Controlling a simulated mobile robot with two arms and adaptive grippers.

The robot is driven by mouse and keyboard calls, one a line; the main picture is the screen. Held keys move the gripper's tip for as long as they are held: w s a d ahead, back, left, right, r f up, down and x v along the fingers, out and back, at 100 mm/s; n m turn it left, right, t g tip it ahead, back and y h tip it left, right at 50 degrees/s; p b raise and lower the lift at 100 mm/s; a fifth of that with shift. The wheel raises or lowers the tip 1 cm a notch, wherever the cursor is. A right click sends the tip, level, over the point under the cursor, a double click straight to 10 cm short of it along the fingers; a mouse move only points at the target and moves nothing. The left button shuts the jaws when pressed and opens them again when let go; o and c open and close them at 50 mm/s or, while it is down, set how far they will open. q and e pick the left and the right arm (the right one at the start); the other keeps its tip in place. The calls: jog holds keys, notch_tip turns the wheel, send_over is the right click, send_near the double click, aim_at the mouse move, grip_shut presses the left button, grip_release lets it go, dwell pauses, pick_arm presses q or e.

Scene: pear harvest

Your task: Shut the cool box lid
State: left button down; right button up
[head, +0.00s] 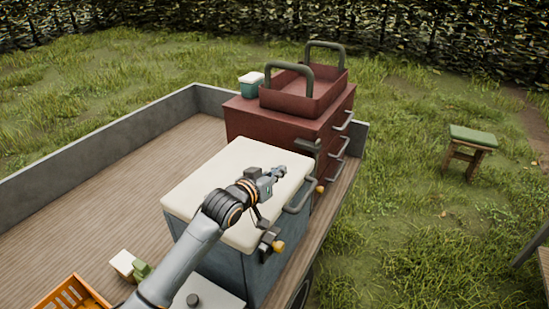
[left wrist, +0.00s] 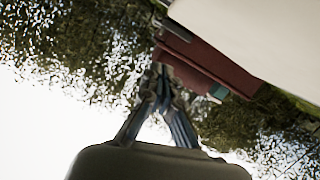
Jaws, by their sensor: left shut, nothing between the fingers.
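The cool box (head: 220,266) is grey-blue and stands on the trailer bed. Its cream lid (head: 205,182) lies over the top of the box and looks about flat; I cannot tell whether a thin gap is left under it. A grey handle (head: 301,197) is at the right edge. My left gripper (head: 280,172) is above the lid near its right side, shut and empty. In the left wrist view the fingers (left wrist: 160,88) are together, with the cream lid (left wrist: 255,38) at the upper right. My arm hides part of the lid and box. My right gripper is out of view.
A red drawer chest (head: 262,121) stands behind the box, carrying a red tray (head: 305,92) and a small green box with a white lid (head: 250,87). An orange crate (head: 70,296) is at the lower left. The wooden bed (head: 130,180) is clear on the left. A stool (head: 472,135) stands on the grass.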

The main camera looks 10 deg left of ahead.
pick_arm(q)
jog(key=f, duration=0.2)
jog(key=shift+s+d+f, duration=0.15)
jog(key=shift+d+f, duration=0.15)
jog(key=shift+d, duration=0.05)
jog(key=shift+d+f+b, duration=0.1)
jog(key=shift+f+b, duration=0.25)
jog(key=shift+d+f, duration=0.15)
jog(key=shift+f, duration=0.2)
jog(key=shift+r, duration=0.1)
